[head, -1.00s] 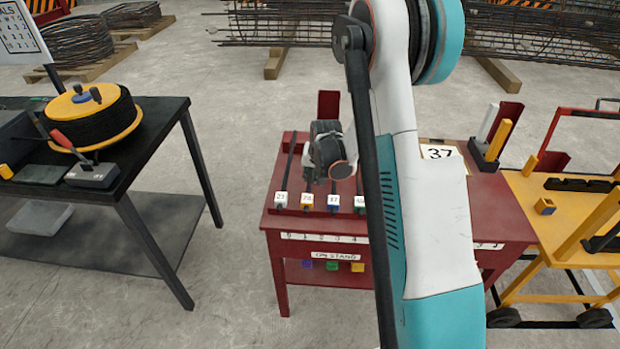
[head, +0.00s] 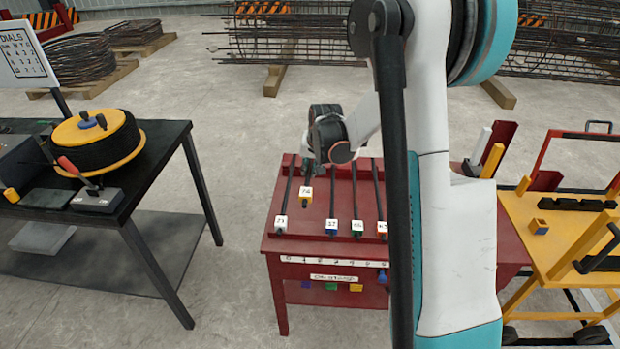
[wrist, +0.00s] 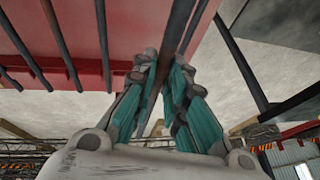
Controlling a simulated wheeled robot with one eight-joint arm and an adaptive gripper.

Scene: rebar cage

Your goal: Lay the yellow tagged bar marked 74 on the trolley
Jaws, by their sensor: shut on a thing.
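The yellow tagged bar (head: 306,195) is in my gripper (head: 309,166) above the red stand (head: 290,243). Its tag shows farther back and higher than the neighbouring tags; its number is too small to read surely. My gripper is shut on this bar. In the wrist view my gripper (wrist: 164,66) has its teal fingers either side of the dark bar (wrist: 179,28), with the stand's red top beyond. The yellow trolley (head: 522,208) stands to the right of the stand, with black supports (head: 585,204) on top. My arm hides part of the stand.
Other bars lie on the stand, with white (head: 281,223), blue (head: 331,227), green (head: 357,227) and red (head: 382,229) tags. A black table (head: 165,150) with a bending device stands at left. Upright posts (head: 492,160) stand between stand and trolley. Floor is clear between table and stand.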

